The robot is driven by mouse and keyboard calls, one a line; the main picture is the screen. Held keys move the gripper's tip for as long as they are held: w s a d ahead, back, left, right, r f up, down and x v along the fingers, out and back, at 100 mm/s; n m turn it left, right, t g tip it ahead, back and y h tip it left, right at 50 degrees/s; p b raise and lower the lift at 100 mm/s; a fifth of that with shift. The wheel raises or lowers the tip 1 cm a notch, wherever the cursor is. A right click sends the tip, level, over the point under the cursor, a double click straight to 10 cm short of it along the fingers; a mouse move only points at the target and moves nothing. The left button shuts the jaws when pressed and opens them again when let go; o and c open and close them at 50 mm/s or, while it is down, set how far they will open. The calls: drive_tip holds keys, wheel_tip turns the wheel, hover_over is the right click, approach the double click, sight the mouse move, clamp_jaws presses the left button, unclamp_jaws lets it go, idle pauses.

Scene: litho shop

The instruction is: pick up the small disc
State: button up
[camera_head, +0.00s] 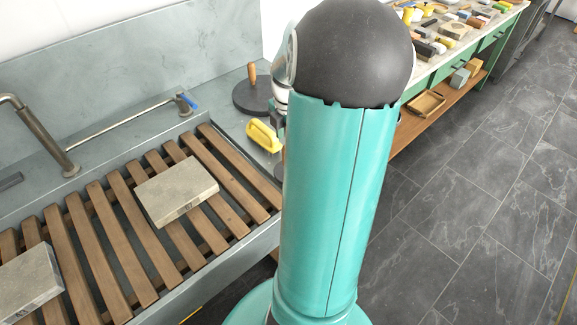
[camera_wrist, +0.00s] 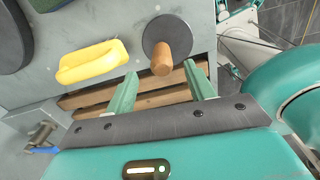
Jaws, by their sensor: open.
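The small disc (camera_wrist: 160,27) is dark grey with an upright wooden handle (camera_wrist: 163,58), seen from above in the wrist view. It stands on the grey counter near the edge by the slats. My gripper (camera_wrist: 161,70) is open, its two green fingers apart, one to each side of the handle in the picture. I cannot tell how high the fingertips are above it, and nothing is between them in a grasp. In the head view my arm hides the gripper and nearly all of the small disc.
Stone slabs (camera_head: 177,190) lie on the slatted sink rack (camera_head: 118,242). A tap (camera_head: 45,135) stands left.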

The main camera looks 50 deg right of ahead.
wheel_tip(320, 180, down, 7)
idle(0.4)
clamp_jaws()
drive_tip(key=shift+r, duration=0.1)
